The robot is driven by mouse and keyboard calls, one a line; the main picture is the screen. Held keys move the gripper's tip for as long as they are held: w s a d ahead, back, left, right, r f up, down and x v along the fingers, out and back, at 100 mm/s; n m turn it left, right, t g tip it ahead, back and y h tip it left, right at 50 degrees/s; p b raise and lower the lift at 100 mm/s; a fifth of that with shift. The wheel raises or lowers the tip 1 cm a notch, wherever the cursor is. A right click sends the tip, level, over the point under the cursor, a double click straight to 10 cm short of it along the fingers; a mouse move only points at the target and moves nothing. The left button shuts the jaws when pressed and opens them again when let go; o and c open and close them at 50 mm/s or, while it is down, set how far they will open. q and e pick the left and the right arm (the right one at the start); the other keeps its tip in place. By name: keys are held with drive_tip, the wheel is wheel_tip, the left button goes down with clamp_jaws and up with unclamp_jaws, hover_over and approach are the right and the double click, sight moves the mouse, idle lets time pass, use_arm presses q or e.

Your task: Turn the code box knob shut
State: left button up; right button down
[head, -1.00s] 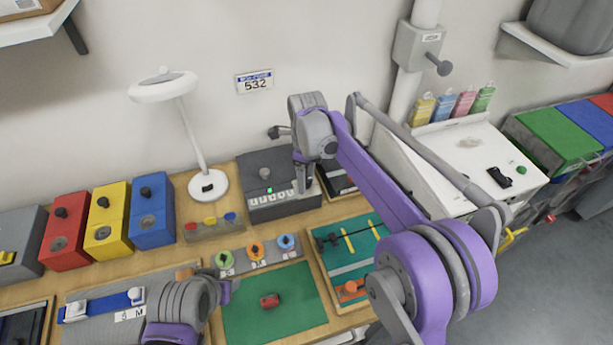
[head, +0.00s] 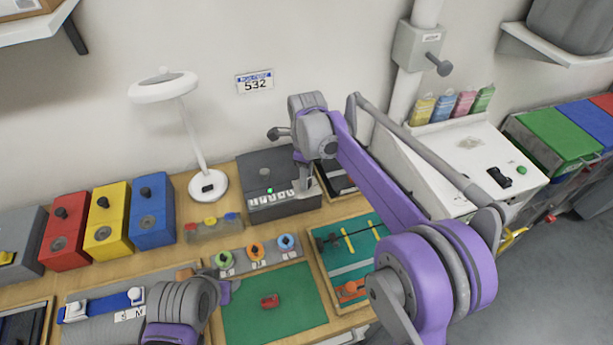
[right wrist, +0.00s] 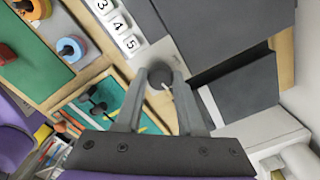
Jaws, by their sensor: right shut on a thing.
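The code box (head: 262,165) is a dark grey box at the back of the bench, with a green light on top and a row of white number keys (right wrist: 122,32) along its front. Its knob (right wrist: 158,78) is round and dark grey, with a small pale mark, and sits past the end of the key row. My right gripper (right wrist: 160,80) is shut on the knob, one finger on each side. In the head view the right gripper (head: 303,187) hides the knob. My left gripper (head: 227,290) is low over the bench, its fingers too hidden to judge.
A white lamp (head: 207,186) stands left of the code box, then blue, yellow and red boxes. In front lie a panel with three coloured rings (head: 256,250) and a green mat (head: 290,310) with a red piece on it. A teal tray (head: 350,265) lies to the right.

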drive_tip(key=n, duration=0.8)
drive_tip(key=shift+n, duration=0.3)
drive_tip(key=n, duration=0.4)
drive_tip(key=shift+n, duration=1.8)
drive_tip(key=c, duration=0.5)
unclamp_jaws()
drive_tip(key=shift+r, duration=0.1)
wheel_tip(320, 180, up, 11)
drive_tip(key=shift+f, duration=0.15)
